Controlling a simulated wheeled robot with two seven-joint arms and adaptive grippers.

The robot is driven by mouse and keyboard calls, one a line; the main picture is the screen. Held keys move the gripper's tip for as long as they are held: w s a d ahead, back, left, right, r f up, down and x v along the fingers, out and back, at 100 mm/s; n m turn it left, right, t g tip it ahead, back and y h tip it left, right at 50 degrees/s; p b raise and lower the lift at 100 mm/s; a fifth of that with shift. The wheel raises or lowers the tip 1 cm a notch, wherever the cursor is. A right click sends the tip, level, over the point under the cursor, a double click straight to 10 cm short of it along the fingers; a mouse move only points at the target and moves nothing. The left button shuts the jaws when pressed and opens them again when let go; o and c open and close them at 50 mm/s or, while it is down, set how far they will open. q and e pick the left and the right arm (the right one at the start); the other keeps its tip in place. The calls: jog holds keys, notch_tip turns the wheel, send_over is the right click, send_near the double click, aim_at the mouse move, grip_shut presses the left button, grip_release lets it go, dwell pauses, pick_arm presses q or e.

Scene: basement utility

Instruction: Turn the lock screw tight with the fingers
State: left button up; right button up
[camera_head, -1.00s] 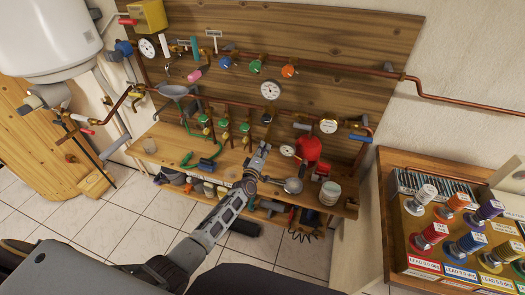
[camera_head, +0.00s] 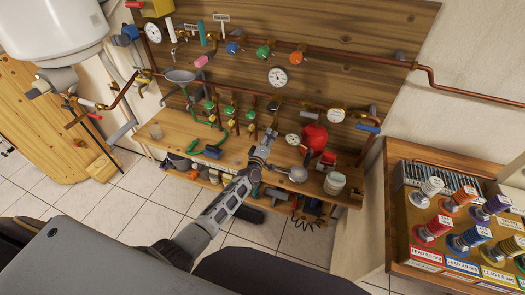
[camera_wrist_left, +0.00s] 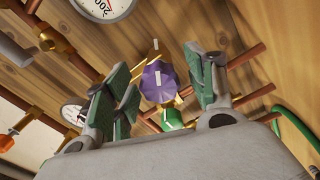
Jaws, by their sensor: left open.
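My left gripper (camera_head: 271,130) reaches up from the bench front to the right end of the row of valves on the lower pipes. In the left wrist view (camera_wrist_left: 163,78) its green-padded fingers are spread. A purple faceted knob (camera_wrist_left: 158,82) with a white mark shows between them, with clear gaps on both sides; whether any pad touches it I cannot tell. In the head view a dark knob (camera_head: 272,106) stands just above the fingertips. No part is clearly marked as the lock screw. My right gripper is not in view.
A green knob (camera_wrist_left: 171,117) sits beyond the purple one, and copper pipes run close by. A round gauge (camera_head: 278,76) is above.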

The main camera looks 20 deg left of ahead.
pick_arm(q)
jog(key=s, duration=1.1)
jog(key=shift+s+a, duration=0.2)
jog(key=shift+s, duration=0.15)
dwell(0.3)
dwell(0.7)
jog(key=s+f+m+g, duration=0.35)
jog(key=s+f, duration=0.25)
jog(key=f, duration=0.6)
jog(key=s+f+m+g, duration=0.3)
jog(key=s+f+m, duration=0.25)
jog(key=f, duration=0.65)
jog(key=s+f+m+g, duration=0.4)
jog(key=s+f, duration=0.3)
jog(key=f, duration=0.4)
jog(key=s+a+f+m+g, duration=0.1)
jog(key=s+f, duration=0.4)
jog(key=s, duration=0.7)
jog(key=s+a+f+m+g, duration=0.1)
jog(key=s+f, duration=0.5)
jog(key=s, duration=0.6)
jog(key=s+a+f+g, duration=0.2)
jog(key=s+f+g, duration=0.2)
jog(key=s, duration=0.8)
jog(key=shift+a+f+m+y, duration=0.3)
jog(key=shift+a+f+m, duration=0.1)
jog(key=shift+f, duration=0.25)
jog(key=shift+g, duration=0.25)
